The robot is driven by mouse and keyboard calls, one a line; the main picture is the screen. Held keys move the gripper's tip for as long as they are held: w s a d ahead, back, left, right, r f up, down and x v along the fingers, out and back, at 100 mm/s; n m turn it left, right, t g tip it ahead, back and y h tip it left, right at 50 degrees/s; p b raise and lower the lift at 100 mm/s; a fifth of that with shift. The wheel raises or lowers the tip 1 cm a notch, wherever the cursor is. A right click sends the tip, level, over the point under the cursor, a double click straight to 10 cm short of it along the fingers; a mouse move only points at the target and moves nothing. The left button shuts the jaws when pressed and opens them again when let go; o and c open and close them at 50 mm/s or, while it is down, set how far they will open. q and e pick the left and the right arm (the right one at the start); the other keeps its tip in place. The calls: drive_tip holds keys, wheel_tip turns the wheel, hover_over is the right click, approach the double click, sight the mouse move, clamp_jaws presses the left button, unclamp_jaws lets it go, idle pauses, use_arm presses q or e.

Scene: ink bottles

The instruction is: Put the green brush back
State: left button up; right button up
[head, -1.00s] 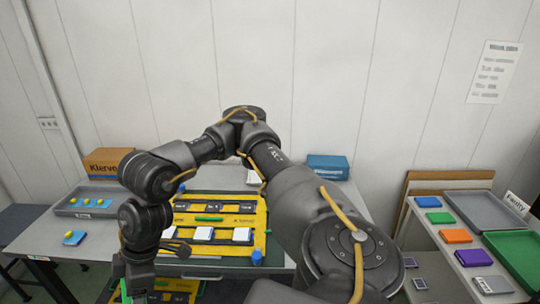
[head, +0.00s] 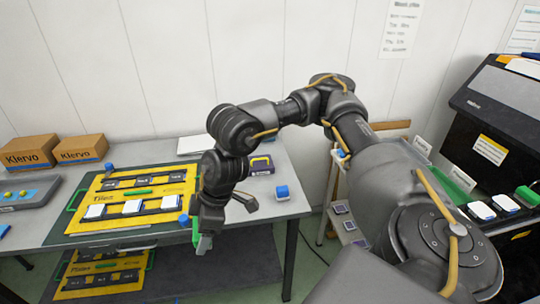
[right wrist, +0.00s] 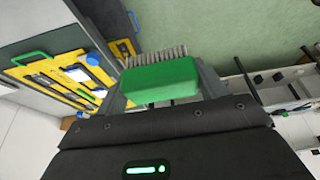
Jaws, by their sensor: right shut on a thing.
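The green brush (right wrist: 162,82) is in the right wrist view, with its pale bristles along the far side of its green block. My right gripper (right wrist: 165,85) is shut on it, one finger on each side. In the head view my right gripper (head: 204,243) points down by the front right edge of the table, over the floor side. A strip of green shows beside its fingers there; most of the brush is hidden. My left gripper is not in view.
The table (head: 265,210) bears a yellow board (head: 110,212) with white pads, two Klervo boxes (head: 28,152), and a blue-topped bottle (head: 282,192). Another yellow board (head: 75,283) lies lower. A black machine (head: 485,125) at right bears white pads and a green block (head: 527,196).

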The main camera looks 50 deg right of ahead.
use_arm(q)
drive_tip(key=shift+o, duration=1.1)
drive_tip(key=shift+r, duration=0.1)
use_arm(e)
drive_tip(key=shift+w, duration=0.3)
drive_tip(key=w+d+m+t+h+p, duration=0.2)
drive_tip(key=w+d+m+p, duration=0.25)
drive_tip(key=w+m, duration=0.4)
use_arm(q)
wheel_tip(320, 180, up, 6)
drive_tip(key=p, duration=0.1)
use_arm(e)
drive_tip(key=m+h+b, duration=0.3)
drive_tip(key=m+b, duration=0.3)
drive_tip(key=b, duration=0.2)
hover_over(241, 203)
drive_tip(key=a, duration=0.1)
drive_tip(key=shift+n+g, duration=0.25)
drive_tip(key=shift+g, duration=0.05)
wheel_tip(241, 203, down, 14)
drive_tip(key=shift+r, duration=0.25)
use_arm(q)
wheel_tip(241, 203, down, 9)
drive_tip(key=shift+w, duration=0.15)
use_arm(e)
drive_tip(key=shift+d+f, duration=0.15)
drive_tip(key=shift+d, duration=0.2)
